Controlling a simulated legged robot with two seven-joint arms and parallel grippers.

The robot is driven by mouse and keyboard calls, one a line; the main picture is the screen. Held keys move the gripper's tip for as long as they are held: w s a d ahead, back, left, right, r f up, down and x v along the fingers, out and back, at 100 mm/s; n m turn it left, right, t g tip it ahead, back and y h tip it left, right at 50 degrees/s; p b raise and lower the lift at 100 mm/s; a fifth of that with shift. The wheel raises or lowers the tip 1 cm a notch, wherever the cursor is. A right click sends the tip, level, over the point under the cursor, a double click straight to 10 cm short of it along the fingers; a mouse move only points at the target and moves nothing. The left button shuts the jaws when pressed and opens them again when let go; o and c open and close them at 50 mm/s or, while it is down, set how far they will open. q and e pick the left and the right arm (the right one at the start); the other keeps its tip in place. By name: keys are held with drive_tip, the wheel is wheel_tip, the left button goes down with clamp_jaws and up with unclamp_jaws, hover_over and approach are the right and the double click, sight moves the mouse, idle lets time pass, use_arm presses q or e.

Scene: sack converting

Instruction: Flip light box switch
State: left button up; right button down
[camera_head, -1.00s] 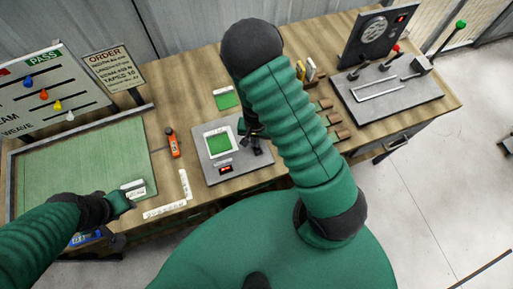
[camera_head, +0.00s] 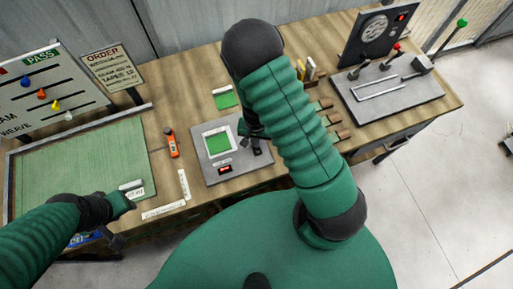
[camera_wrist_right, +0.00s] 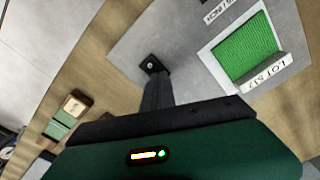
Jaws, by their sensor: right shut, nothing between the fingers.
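The light box (camera_head: 211,171) is a grey plate on the bench, with a white-framed green swatch (camera_head: 218,144) and a small red display (camera_head: 224,170). In the wrist view its plate (camera_wrist_right: 190,75) carries a small black square part with a pale dot (camera_wrist_right: 152,65), which looks like the switch. My right gripper (camera_wrist_right: 155,85) is shut and empty, with its fingertips at or just beside that part; contact is unclear. In the head view my right arm hides part of the box. My left gripper (camera_head: 128,203) is by a white tag (camera_head: 132,188) on the green board; its jaws are unclear.
An orange tool (camera_head: 172,143) and white strips (camera_head: 184,184) lie left of the light box. A lever panel (camera_head: 390,92) with a dial stands at the right. Brown-handled pieces (camera_head: 338,127) lie right of my arm. An order sign (camera_head: 112,67) stands behind.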

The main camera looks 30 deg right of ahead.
drive_tip(key=shift+f, duration=0.35)
wheel_tip(320, 180, up, 7)
drive_tip(key=p, duration=0.6)
drive_tip(key=shift+r, duration=0.1)
idle(0.4)
